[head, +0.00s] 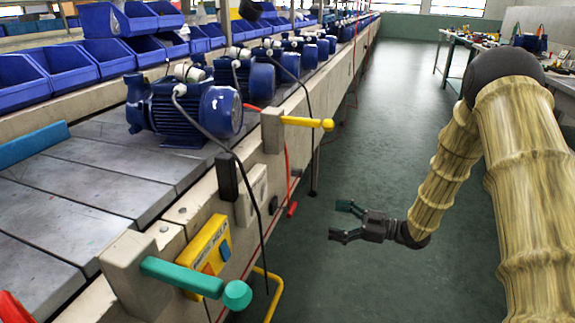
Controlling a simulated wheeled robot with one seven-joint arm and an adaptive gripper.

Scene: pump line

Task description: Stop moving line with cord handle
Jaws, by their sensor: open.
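A thin red cord (287,160) runs down the side of the pump line (130,150). A small red handle (292,209) hangs at the lower end of this cord, beside the line's outer edge. My gripper (340,220) is open and empty over the floor, a little to the right of the red handle in the picture. Its fingers point left, toward the line. It appears apart from the handle; the depth between them is hard to tell. Several blue pumps (188,112) stand in a row on the line.
A yellow-tipped lever (305,122) and a teal lever (190,277) stick out from the line's side. A yellow switch box (207,252) and a dark hanging cable (245,185) are near. Blue bins (65,67) line the far side. The green floor (370,130) is clear.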

